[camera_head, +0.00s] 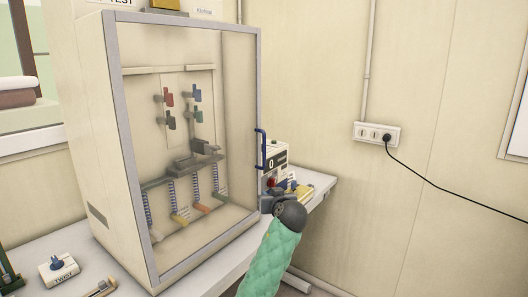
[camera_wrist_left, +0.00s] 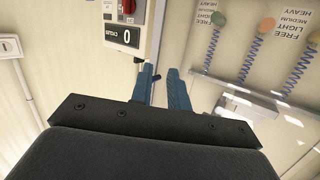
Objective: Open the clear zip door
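A tall cream cabinet (camera_head: 105,150) stands on the table with a clear door (camera_head: 240,110) in a grey frame across its front. The door looks closed. Its blue upright handle (camera_head: 261,150) is on the door's right edge. My left gripper (camera_head: 268,203), on a green-sleeved arm, is just below the handle near the door's lower right side. In the left wrist view, its two blue fingers (camera_wrist_left: 160,75) stand a little apart, with nothing visible held between them. The handle cannot be made out in that view. My right gripper is not in view.
Inside the cabinet are springs (camera_head: 172,195) and small coloured clips (camera_head: 168,98). A counter box (camera_head: 275,155) with a red button stands right of the cabinet, close to my gripper. A "TWIST" box (camera_head: 62,268) is at the lower left.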

